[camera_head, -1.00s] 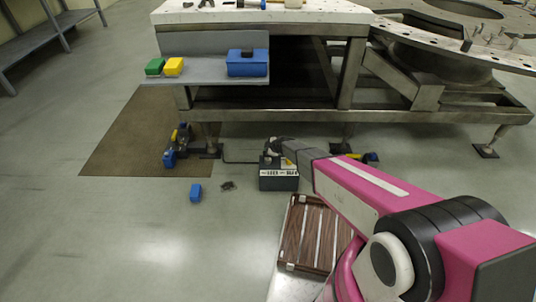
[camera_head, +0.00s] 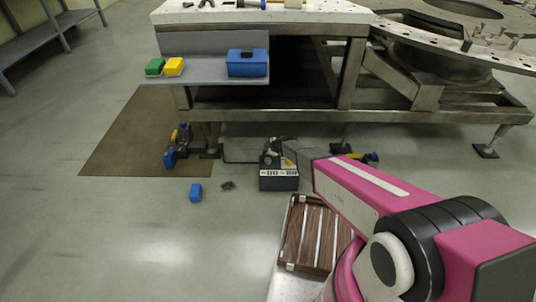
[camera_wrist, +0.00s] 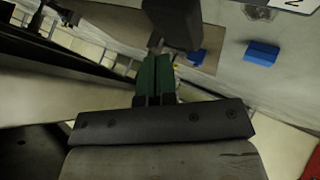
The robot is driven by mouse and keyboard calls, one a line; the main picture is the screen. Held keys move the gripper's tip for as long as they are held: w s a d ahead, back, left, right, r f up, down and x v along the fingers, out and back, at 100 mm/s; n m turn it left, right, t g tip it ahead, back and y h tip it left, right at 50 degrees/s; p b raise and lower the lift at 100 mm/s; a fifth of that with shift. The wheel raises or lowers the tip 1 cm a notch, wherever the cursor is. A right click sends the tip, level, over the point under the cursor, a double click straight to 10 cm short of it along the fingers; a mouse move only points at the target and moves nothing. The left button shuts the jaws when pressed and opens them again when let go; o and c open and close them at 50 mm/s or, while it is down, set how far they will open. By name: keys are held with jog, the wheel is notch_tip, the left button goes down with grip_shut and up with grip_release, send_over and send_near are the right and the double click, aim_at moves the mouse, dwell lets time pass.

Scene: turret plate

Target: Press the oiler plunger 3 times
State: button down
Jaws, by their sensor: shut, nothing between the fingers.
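A dark box-shaped unit with pale markings on its front, apparently the oiler (camera_head: 278,181), stands on the floor in front of the bench in the head view. My arm reaches over it from the lower right, and the arm's end covers much of its top. In the wrist view my gripper (camera_wrist: 154,58) is shut, its two green-and-dark fingers together with nothing between them. A dark block (camera_wrist: 172,22) lies just beyond the fingertips. I cannot tell whether the fingertips touch it or whether it is the plunger.
A blue block (camera_head: 196,193) and a small dark item (camera_head: 227,186) lie on the floor left of the oiler. A slatted wooden pallet (camera_head: 308,235) lies below my arm. The metal bench (camera_head: 345,75) stands behind, with a shelf (camera_head: 205,70) carrying colored bins.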

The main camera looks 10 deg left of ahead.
jog(key=shift+f, duration=0.15)
jog(key=shift+f, duration=0.25)
jog(key=shift+f, duration=1.25)
dwell(1.8)
jog(key=shift+r, duration=1.65)
jog(key=shift+r, duration=0.1)
jog(key=shift+r, duration=2.4)
dwell(0.4)
